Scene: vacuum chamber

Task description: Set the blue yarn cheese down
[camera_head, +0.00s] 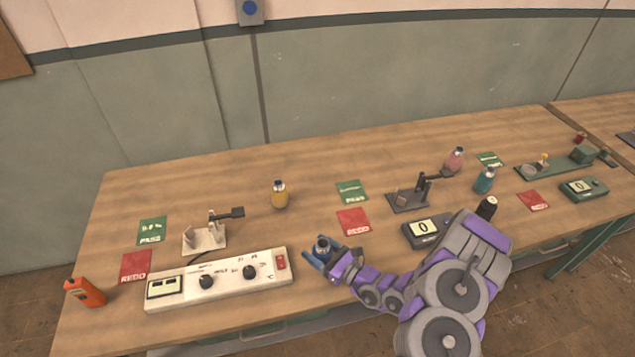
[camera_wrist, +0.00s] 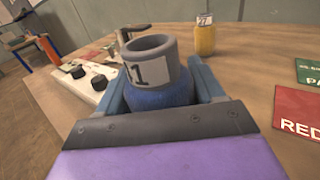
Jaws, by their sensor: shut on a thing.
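The blue yarn cheese (camera_wrist: 160,95) has a blue body and a grey hollow top with a "1" label. It stands upright between the blue fingers of my gripper (camera_wrist: 158,82), which is shut on it. In the head view the cheese (camera_head: 322,246) and my gripper (camera_head: 321,255) are near the table's front edge, just right of the white control box. The fingers and gripper body hide its lower part, so I cannot tell whether it touches the table.
A white control box (camera_head: 218,284) lies close on the left. A yellow bottle (camera_head: 280,194) stands behind. Red (camera_head: 354,223) and green (camera_head: 352,191) cards lie to the right, near a black meter (camera_head: 428,232). The wooden tabletop (camera_head: 290,228) between is clear.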

